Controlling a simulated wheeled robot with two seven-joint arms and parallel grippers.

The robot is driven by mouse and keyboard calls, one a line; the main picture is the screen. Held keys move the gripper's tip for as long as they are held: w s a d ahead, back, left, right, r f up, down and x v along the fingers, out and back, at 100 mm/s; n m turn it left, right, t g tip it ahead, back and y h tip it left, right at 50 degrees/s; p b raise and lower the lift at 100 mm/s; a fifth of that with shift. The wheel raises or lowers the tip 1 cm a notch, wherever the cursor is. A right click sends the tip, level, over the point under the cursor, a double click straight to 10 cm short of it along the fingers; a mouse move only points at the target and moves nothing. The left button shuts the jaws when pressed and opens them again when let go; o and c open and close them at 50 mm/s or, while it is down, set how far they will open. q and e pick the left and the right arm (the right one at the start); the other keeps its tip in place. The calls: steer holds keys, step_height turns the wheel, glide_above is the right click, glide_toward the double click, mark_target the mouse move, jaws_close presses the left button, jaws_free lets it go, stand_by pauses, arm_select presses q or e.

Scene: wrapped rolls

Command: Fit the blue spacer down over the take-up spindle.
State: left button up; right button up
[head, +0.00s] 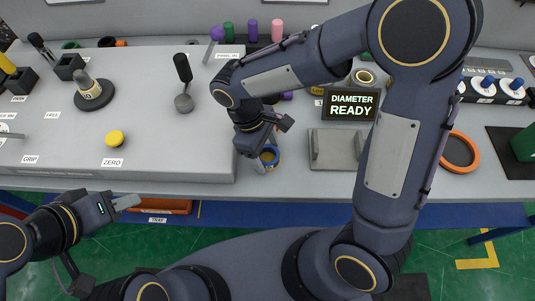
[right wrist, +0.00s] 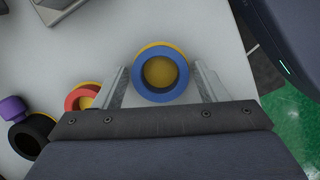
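The blue spacer (right wrist: 137,88) is a thick ring, seen from above in the right wrist view, with yellow showing inside it and along its far edge. In the head view the blue ring (head: 277,163) is partly hidden by my right gripper, near the bench's front edge. My right gripper (right wrist: 160,68) is open, with one finger on each side of the ring and small gaps showing. My left gripper (head: 130,202) is low at the left, in front of the bench and away from the ring; its finger gap is not clear. I cannot pick out the take-up spindle for certain.
A red ring (right wrist: 80,97) and a black ring (right wrist: 22,135) lie left of the spacer in the right wrist view. In the head view, a sign reading "DIAMETER READY" (head: 350,104) stands behind a grey block (head: 335,148). A raised grey panel (head: 180,135) fills the left.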

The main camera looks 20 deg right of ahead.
steer(key=c, duration=0.8)
steer(key=shift+o, duration=0.2)
steer(key=shift+r, duration=0.15)
